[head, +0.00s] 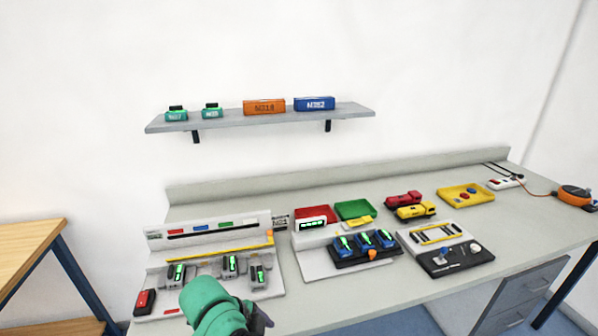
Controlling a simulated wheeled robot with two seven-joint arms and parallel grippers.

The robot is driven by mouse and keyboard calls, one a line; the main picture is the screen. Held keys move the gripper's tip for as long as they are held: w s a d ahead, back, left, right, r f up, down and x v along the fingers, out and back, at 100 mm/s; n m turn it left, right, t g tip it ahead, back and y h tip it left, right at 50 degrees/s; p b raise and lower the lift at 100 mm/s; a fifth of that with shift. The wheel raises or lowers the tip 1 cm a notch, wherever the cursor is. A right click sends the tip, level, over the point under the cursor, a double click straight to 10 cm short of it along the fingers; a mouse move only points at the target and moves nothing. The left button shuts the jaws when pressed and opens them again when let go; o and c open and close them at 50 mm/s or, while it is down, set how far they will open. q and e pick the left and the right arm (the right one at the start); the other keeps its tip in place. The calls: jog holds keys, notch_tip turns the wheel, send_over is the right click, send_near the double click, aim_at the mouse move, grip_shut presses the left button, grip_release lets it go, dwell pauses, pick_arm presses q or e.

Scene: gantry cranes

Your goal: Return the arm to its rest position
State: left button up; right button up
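One of my arms, most likely the left, shows as a teal link at the bottom edge, in front of the left console (159,271). My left gripper (258,319) appears as a small dark part at the teal link's right side; its fingers are mostly hidden, so I cannot tell open from shut. No held object shows. My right gripper is out of view.
The grey bench (340,180) carries the left console, a middle console (312,262) with blue levers, and a black joystick box (455,262). Red (316,213), green (355,208) and yellow (480,196) trays and toy trucks (415,211) stand behind. A wall shelf (230,121) holds labelled boxes.

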pick_arm(q)
jog(key=s+a+f+n+t+y, duration=0.1)
jog(key=s+a+f+n+y, duration=0.15)
jog(key=s+a+n, duration=0.45)
jog(key=s+a+f+n+y, duration=0.1)
jog(key=s+a+f+n, duration=0.3)
jog(key=a+n, duration=0.55)
notch_tip(320, 180, down, 22)
jog(key=s+g, duration=0.1)
jog(key=s, duration=0.2)
jog(key=s+a+f+g, duration=0.1)
jog(key=s+a+f, duration=0.1)
jog(key=s+f, duration=1.2)
jog(key=shift+s+f, duration=0.4)
jog(key=shift+s, duration=0.8)
